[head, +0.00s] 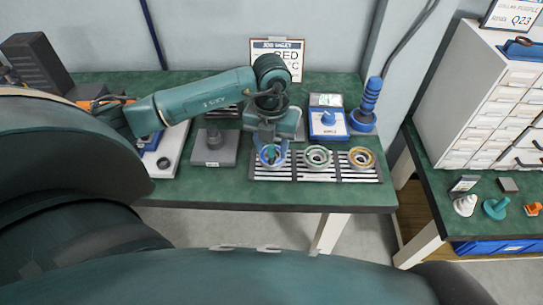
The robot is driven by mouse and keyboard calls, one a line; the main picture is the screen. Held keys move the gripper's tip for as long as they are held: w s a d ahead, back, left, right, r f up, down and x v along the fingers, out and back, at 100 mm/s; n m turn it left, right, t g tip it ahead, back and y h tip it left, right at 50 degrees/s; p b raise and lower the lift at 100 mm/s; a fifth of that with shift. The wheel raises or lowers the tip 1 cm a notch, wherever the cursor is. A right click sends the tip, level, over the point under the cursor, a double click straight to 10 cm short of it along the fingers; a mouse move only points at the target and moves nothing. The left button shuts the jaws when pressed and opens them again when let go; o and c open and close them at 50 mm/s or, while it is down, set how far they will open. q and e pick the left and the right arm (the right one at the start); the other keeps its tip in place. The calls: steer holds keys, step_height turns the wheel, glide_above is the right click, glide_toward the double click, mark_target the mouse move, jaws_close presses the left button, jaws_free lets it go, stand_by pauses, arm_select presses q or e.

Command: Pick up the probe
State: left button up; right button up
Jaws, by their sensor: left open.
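My left gripper (270,150) points down at the leftmost, blue ring fitting (264,163) on the slatted rack; its jaws are open, and I cannot tell whether they touch the ring. A blue ribbed handle (371,92) stands upright in a round blue base at the back right of the green bench. It may be the probe, but no label shows this. An orange and black item (98,104) lies at the far left, partly hidden behind my arm. My right gripper is not in view.
A pale green ring (318,157) and a yellow-brown ring (361,158) sit on the slatted rack (340,178). A blue-and-white device (327,124) stands behind them. A grey block (213,147) is left of the rack. A drawer cabinet (492,100) stands on another bench at right.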

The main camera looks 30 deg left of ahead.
arm_select(q)
step_height(320, 180, down, 2)
steer(key=shift+f, duration=0.1)
jaws_close()
stand_by(0.5)
